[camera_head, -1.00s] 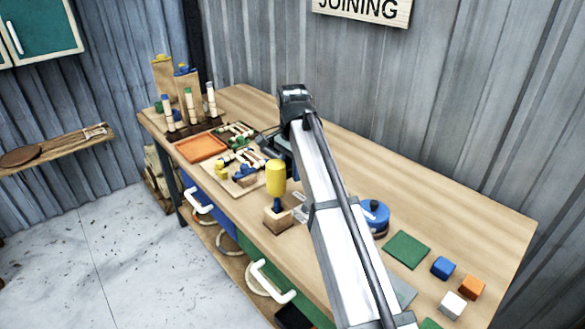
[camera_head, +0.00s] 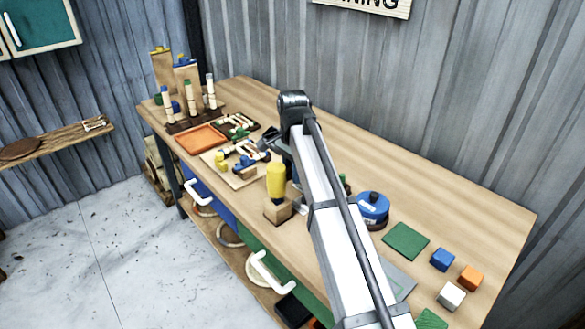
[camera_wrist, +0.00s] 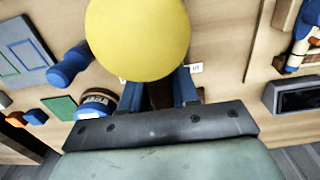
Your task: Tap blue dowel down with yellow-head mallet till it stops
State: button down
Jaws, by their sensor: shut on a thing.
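The mallet's yellow head (camera_head: 276,183) stands upright just above a small wooden block (camera_head: 277,211) near the bench's front edge. The blue dowel is hidden under the head in the head view, so contact cannot be told. In the wrist view the yellow head (camera_wrist: 138,38) fills the top middle, with a brown handle (camera_wrist: 160,96) behind it. My gripper (camera_wrist: 158,92) is shut on this handle; my arm hides most of it in the head view. A blue cylinder (camera_wrist: 70,65) lies left of the yellow head in the wrist view; I cannot tell whether it is the dowel.
A blue round tin (camera_head: 372,207), a green square (camera_head: 406,241) and blue (camera_head: 443,259), orange (camera_head: 471,278) and white (camera_head: 452,296) cubes lie to the right. An orange tray (camera_head: 201,139) and a dowel rack (camera_head: 190,122) stand left. The bench's back strip is clear.

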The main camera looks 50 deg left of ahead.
jog(key=shift+r, duration=1.85)
jog(key=shift+f, duration=0.1)
jog(key=shift+f, duration=0.3)
jog(key=shift+f, duration=1.7)
jog(key=shift+r, duration=1.8)
